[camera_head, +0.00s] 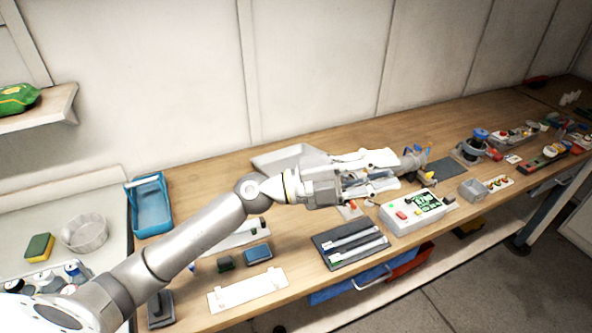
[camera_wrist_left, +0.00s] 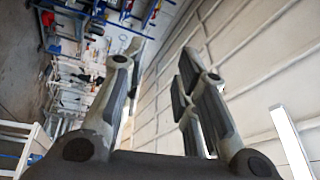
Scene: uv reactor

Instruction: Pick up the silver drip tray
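A shallow silver-grey tray (camera_head: 277,158), which looks like the drip tray, lies on the wooden bench near the back wall. My left arm and wrist hide part of it. My left gripper (camera_head: 385,173) is to the right of the tray, above the bench, pointing right. Its fingers are spread apart, and it looks empty. In the left wrist view the open gripper (camera_wrist_left: 158,75) has nothing between its fingers. My right gripper is in neither view.
A blue bin (camera_head: 150,205) stands at the bench's left. A dark mat (camera_head: 327,250) with light bars, a white control box (camera_head: 408,212) and a small grey container (camera_head: 472,190) lie in front and to the right. The wall (camera_head: 320,60) is close behind.

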